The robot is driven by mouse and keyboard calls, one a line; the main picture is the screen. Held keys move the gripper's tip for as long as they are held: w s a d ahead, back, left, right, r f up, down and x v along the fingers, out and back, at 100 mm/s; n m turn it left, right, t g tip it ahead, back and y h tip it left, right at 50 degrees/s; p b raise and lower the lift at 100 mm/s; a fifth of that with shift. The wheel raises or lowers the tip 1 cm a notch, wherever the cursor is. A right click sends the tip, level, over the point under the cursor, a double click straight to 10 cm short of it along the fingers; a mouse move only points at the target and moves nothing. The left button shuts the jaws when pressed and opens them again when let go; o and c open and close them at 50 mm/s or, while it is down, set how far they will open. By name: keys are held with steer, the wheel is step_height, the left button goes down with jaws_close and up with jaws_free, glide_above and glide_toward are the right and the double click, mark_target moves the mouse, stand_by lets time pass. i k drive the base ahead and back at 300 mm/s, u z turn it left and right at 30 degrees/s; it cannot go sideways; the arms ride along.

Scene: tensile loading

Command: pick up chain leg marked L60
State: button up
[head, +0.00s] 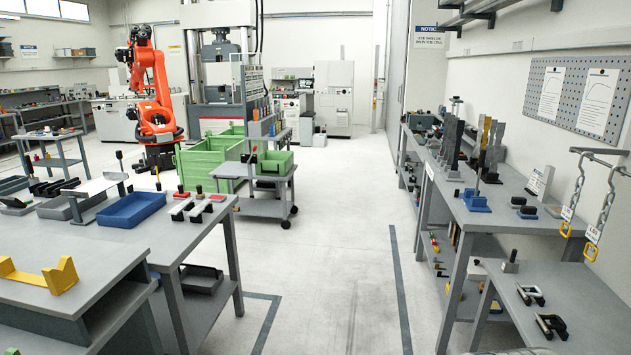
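Two grey steel chain legs hang from a rail (598,152) at the right edge. The left chain leg (577,185) has a white tag (567,213) and a yellow hook (565,229) at its lower end. The right chain leg (605,205) also has a white tag (592,235) and a yellow hook (590,252). The tag writing is too small to read, so I cannot tell which one is L60. My gripper is not in view.
A grey bench (480,225) with metal specimens stands left of the chains. A lower bench (570,295) with black shackles (530,294) is below them. The central floor (340,260) is clear. A trolley (262,195) and an orange robot arm (152,85) stand farther back.

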mark_target(594, 234)
steer(key=z, duration=1.1)
steer(key=i, duration=0.8)
steer(key=u, duration=0.4)
steer(key=i, duration=1.45)
steer(key=z, duration=0.4)
